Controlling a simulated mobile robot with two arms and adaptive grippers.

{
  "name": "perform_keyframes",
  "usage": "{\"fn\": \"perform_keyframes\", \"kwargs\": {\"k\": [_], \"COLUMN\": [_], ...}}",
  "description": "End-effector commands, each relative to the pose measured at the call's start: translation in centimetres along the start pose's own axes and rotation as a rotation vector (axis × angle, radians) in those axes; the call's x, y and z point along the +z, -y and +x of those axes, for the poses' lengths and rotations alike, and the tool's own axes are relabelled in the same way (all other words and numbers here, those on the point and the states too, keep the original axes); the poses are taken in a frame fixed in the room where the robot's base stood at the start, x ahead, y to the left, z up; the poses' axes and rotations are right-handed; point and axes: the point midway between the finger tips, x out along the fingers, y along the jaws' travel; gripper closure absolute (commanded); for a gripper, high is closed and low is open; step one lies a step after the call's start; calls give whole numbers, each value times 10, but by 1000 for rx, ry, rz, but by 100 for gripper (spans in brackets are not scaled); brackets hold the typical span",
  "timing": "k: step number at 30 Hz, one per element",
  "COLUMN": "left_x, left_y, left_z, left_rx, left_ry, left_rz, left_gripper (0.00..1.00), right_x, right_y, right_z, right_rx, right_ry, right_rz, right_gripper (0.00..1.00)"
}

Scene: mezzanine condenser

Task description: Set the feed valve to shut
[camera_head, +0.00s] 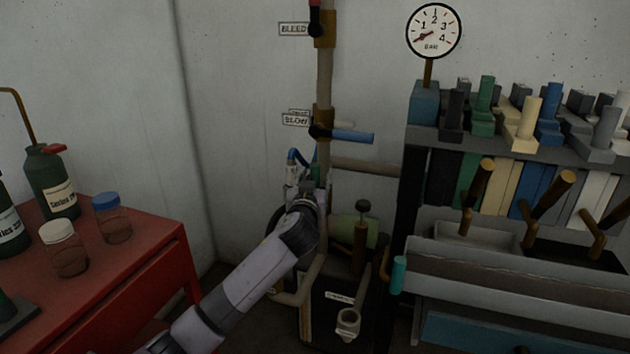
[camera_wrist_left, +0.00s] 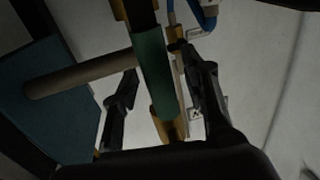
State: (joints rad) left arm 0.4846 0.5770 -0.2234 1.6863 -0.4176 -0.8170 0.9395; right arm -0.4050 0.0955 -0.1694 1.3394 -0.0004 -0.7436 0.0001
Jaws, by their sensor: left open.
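My left gripper (camera_head: 306,178) reaches up to the vertical pipe, below the valve labelled BLOW. In the left wrist view its two fingers (camera_wrist_left: 165,88) are apart, and a green lever handle (camera_wrist_left: 153,72) lies between them. I cannot tell whether the fingers touch it. No label reading feed is legible; the green-handled valve is mostly hidden by my gripper in the head view. The valve with a blue lever (camera_head: 345,135) has its lever pointing right, across the pipe. The bleed valve (camera_head: 323,28) is at the top. My right gripper is not in view.
A red cabinet (camera_head: 150,250) with jars and bottles stands at left. Pipes and a dark box (camera_head: 335,310) are under my gripper.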

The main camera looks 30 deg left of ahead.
Motion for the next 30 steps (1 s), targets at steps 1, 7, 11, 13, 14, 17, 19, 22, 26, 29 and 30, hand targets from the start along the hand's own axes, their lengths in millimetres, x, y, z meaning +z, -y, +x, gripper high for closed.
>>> {"fn": "perform_keyframes", "kwargs": {"k": [1, 7, 11, 13, 14, 17, 19, 22, 26, 29, 30], "left_x": [0, 0, 0, 0, 0, 0, 0, 0, 0, 0, 0], "left_y": [0, 0, 0, 0, 0, 0, 0, 0, 0, 0, 0], "left_z": [2, 3, 2, 2, 2, 2, 2, 2, 2, 2, 2], "left_rx": [0, 1, 1, 1, 0, 0, 0, 0, 0, 0, 0], "left_ry": [0, 1, 1, 1, 1, 1, 0, 1, 1, 1, 1], "left_rz": [0, 0, 0, 0, 1, 0, 0, 1, 0, 0, 0], "left_gripper": [59, 59, 63, 67, 69, 76, 81, 87, 96, 100, 100], "right_x": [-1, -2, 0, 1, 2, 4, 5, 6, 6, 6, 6], "right_y": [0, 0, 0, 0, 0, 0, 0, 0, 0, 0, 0], "right_z": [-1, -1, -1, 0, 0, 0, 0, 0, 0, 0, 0], "right_rx": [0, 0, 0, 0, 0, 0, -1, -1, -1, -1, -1], "right_ry": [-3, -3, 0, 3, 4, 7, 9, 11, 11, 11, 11], "right_rz": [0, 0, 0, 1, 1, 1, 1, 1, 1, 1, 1], "right_gripper": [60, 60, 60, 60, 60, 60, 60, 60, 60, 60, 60]}}
